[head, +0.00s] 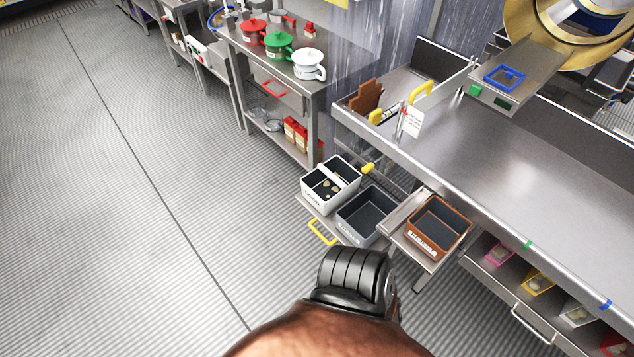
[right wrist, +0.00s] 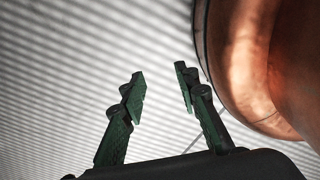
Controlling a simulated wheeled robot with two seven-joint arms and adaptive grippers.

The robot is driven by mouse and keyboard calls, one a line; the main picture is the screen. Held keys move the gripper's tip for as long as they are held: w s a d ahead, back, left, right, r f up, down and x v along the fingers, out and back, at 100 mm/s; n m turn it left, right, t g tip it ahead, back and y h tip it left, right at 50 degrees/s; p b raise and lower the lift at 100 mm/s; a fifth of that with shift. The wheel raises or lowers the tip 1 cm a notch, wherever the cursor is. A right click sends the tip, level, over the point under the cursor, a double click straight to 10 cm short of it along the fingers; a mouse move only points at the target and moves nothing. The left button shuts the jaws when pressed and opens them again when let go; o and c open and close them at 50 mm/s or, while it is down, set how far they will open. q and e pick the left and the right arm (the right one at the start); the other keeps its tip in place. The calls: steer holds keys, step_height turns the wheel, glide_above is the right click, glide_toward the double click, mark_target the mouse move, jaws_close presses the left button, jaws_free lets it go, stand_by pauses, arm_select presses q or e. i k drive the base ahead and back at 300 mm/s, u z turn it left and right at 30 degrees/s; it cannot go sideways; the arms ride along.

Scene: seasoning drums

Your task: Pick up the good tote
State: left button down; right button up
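Three open-topped totes stand beside the steel counter in the head view: a white tote (head: 331,188) with a handle bar across it and a few small pieces inside, a grey tote (head: 363,216) that looks empty, and a brown-orange tote (head: 438,229) that looks empty. Each has a label on its front, too small to read with certainty, so I cannot tell which is the good one. My right gripper (right wrist: 161,80) is open and empty in the right wrist view, above bare floor with no tote in that view. My left gripper is not in view.
The white and grey totes sit on a low shelf with a yellow handle (head: 322,233). The brown-orange tote sits on a steel shelf (head: 408,246). The steel counter (head: 480,150) runs along the right. A side table (head: 300,85) holds coloured pots. The ridged floor (head: 120,220) at left is clear.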

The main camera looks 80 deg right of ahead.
mark_target(334, 181)
steer(key=z, duration=0.5)
steer(key=i, duration=0.95)
steer(key=z, duration=0.9)
